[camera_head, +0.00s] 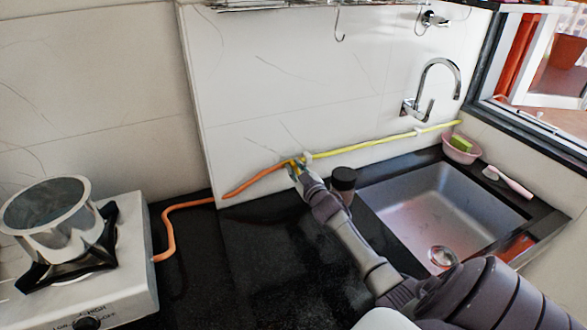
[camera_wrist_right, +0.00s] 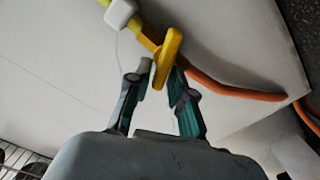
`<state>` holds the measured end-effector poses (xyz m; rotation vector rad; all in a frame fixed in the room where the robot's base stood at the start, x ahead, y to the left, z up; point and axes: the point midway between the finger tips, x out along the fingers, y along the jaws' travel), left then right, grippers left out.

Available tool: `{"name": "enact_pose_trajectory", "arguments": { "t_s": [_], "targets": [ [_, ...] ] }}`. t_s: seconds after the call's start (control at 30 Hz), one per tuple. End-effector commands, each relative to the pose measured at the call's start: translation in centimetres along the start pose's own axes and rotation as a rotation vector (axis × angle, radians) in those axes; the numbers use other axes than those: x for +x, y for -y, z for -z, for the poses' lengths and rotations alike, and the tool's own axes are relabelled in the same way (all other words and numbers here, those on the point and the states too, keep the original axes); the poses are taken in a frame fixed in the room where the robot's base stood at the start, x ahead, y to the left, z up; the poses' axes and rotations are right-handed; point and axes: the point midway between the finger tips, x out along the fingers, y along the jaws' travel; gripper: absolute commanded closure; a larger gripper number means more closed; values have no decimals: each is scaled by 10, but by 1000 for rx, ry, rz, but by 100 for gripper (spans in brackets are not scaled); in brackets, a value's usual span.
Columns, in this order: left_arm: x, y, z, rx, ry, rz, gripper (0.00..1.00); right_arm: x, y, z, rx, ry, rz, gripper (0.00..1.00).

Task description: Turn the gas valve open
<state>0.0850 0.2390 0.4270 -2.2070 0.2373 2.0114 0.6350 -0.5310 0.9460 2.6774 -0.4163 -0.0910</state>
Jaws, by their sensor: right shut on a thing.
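The gas valve has a yellow handle (camera_wrist_right: 167,58) and sits on the wall where the yellow pipe (camera_head: 385,140) meets the orange hose (camera_head: 255,181). My right gripper (camera_wrist_right: 161,76) is shut on the valve handle, with one fingertip on each side of it in the right wrist view. In the head view the right gripper (camera_head: 294,168) reaches the valve from the lower right and hides part of it. The handle stands at an angle to the pipe in the wrist view. My left gripper is in neither view.
A gas stove (camera_head: 130,285) with a metal pot (camera_head: 48,215) stands at the left. A dark round object (camera_head: 344,180) stands close to my right wrist. The sink (camera_head: 440,215) and faucet (camera_head: 438,75) are at the right.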

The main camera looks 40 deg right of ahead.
Motion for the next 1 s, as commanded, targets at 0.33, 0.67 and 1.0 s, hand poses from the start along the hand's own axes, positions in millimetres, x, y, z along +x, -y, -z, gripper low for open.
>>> {"name": "enact_pose_trajectory", "arguments": {
  "t_s": [0.33, 0.67, 1.0],
  "targets": [
    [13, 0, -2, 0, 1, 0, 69, -1, 8, -5, -332, 3, 4, 100],
    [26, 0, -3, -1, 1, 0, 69, -1, 12, -8, -645, 3, 4, 100],
    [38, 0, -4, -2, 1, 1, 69, -1, 14, -10, -934, 3, 4, 100]
  ]
}}
